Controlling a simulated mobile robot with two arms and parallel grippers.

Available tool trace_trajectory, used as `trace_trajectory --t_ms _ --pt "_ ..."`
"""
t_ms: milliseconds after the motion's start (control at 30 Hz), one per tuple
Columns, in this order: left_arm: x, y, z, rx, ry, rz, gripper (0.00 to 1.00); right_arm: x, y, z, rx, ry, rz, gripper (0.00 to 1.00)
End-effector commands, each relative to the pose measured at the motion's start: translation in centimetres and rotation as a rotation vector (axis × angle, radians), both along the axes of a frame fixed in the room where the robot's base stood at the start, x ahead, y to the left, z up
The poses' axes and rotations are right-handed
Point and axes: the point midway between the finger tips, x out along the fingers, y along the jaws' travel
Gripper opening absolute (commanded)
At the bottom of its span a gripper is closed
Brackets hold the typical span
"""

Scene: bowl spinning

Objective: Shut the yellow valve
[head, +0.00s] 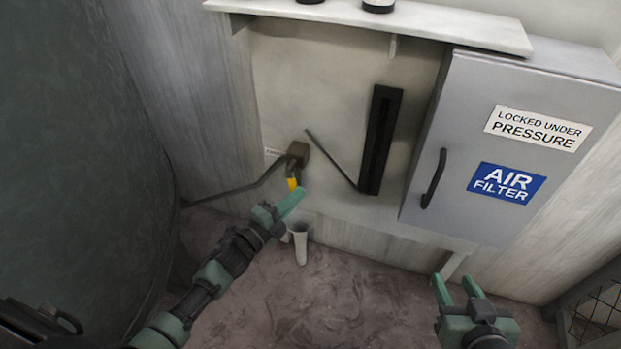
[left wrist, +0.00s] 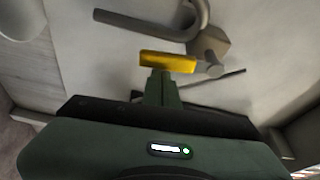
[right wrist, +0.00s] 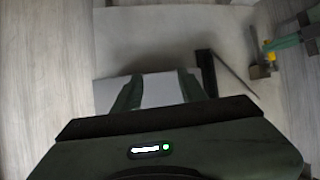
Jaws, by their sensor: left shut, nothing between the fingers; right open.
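The yellow valve handle (head: 293,184) sits on a dark olive valve body (head: 298,153) on the wall, left of the grey cabinet. In the left wrist view the yellow handle (left wrist: 168,62) lies crosswise just beyond the fingertips. My left gripper (head: 297,194) is shut and empty, its tips at the handle's lower side; I cannot tell whether they touch. The left gripper's fingers (left wrist: 160,88) hide a little of the handle's lower edge. The yellow handle also shows small in the right wrist view (right wrist: 269,55). My right gripper (head: 454,281) is open and empty, low in front of the cabinet.
The grey cabinet (head: 440,130) labelled "AIR FILTER" has a black handle (head: 433,178). A black vertical bar (head: 380,140) is on the wall between valve and cabinet. A large dark green rounded surface (head: 70,130) stands at left. The floor (head: 340,290) between my grippers is clear.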

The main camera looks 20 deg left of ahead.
Motion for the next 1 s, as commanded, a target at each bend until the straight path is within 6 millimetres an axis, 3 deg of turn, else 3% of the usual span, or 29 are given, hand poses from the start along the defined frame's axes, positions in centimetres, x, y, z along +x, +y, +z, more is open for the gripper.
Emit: trace_trajectory --t_ms 367,1000 --pt "0.1 0.9 -0.2 0.132 -0.004 0.001 0.0 -2.3 -1.0 -2.5 -0.038 0.162 -0.011 0.42" --pt "0.1 0.9 -0.3 0.145 -0.005 0.001 0.0 -2.5 -1.1 -2.7 -0.041 0.177 -0.014 0.42"
